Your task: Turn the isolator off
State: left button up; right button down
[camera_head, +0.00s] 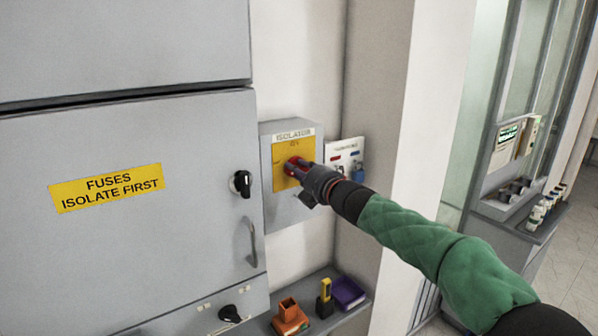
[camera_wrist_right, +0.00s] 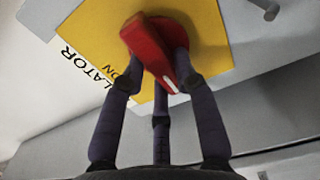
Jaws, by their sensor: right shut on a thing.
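The isolator is a grey box (camera_head: 270,200) on the wall with a yellow plate (camera_head: 281,152) marked ON near its top. Its red handle (camera_head: 293,168) sits on the plate, partly hidden by my right gripper (camera_head: 305,172). In the right wrist view, the red handle (camera_wrist_right: 150,48) has a white mark at one end and a round red base. The fingers of my right gripper (camera_wrist_right: 156,62) are closed around the handle from both sides, with a third finger below. The word ON shows beside the handle. The left gripper is out of view.
A grey cabinet (camera_head: 130,240) with a "FUSES ISOLATE FIRST" label, a black knob (camera_head: 241,183) and a handle stands left. Below, a shelf (camera_head: 325,325) holds an orange item (camera_head: 289,315), a yellow-black item (camera_head: 325,297) and a purple tray (camera_head: 348,292). A padlock board (camera_head: 345,155) hangs right.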

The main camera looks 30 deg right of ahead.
jog(key=shift+f, duration=0.15)
jog(key=c, duration=0.9)
grip_release()
jog(key=shift+c, duration=0.2)
jog(key=s, duration=1.2)
jog(key=shift+d, duration=0.45)
